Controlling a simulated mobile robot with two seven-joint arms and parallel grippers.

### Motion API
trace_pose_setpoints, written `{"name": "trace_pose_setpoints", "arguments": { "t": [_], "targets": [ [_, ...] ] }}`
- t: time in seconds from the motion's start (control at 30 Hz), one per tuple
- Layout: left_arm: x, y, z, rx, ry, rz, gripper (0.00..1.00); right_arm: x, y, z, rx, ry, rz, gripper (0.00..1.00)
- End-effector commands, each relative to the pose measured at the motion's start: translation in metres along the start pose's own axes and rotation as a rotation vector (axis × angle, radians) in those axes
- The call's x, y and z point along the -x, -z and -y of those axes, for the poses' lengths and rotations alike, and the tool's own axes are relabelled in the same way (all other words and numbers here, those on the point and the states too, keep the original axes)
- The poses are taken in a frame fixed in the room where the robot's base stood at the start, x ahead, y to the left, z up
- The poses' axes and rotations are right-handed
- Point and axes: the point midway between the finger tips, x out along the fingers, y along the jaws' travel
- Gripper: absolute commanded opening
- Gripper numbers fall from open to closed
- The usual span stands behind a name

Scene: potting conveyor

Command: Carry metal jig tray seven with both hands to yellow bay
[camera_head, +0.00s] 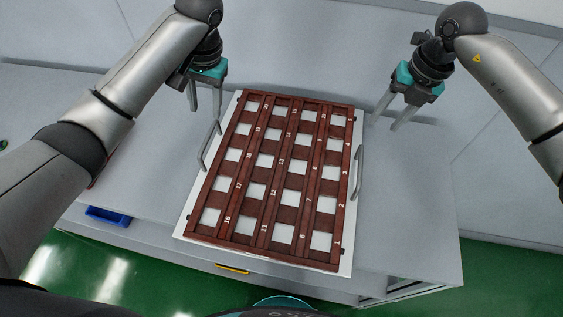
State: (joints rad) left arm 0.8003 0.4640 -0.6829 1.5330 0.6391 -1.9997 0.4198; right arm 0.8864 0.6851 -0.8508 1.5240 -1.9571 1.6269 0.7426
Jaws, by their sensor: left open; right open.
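A tray (286,199) with a reddish-brown slotted grid over a white base lies flat on the grey worktop, with small white numbers along its strips. It has a metal handle (208,147) on its left side and another handle (358,172) on its right side. My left gripper (205,108) is open, above and beside the tray's far left corner, close to the left handle. My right gripper (384,115) is open and empty, to the right of the tray's far right corner, apart from the right handle. No yellow bay can be made out for certain.
The grey worktop (410,215) is clear to the right of the tray. A blue bin (108,216) sits low at the left front. A small yellow mark (233,268) shows on the front edge below the tray. Green floor (120,275) lies in front.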

Motion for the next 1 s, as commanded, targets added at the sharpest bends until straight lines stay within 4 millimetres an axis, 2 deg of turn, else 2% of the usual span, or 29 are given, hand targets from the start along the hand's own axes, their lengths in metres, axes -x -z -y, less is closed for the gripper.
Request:
{"name": "trace_pose_setpoints", "arguments": {
  "t": [0.23, 0.5, 0.7, 0.83, 1.0],
  "targets": [
    [-0.028, -0.001, -0.002, 0.001, -0.006, 0.005, 0.50, -0.028, 0.001, 0.000, -0.001, 0.000, -0.004, 0.49],
    [-0.082, -0.002, 0.001, 0.001, 0.002, 0.006, 0.50, -0.082, 0.002, 0.000, -0.002, 0.000, -0.005, 0.49],
    [-0.112, -0.001, 0.000, 0.000, 0.001, 0.005, 0.50, -0.112, 0.001, -0.001, -0.002, 0.000, -0.003, 0.49],
    [-0.123, -0.001, 0.000, -0.001, 0.001, 0.003, 0.50, -0.124, 0.001, -0.001, -0.001, -0.001, -0.003, 0.49],
    [-0.129, -0.001, 0.000, -0.001, 0.000, 0.002, 0.50, -0.129, 0.000, 0.000, -0.001, 0.000, -0.001, 0.49]
  ]
}}
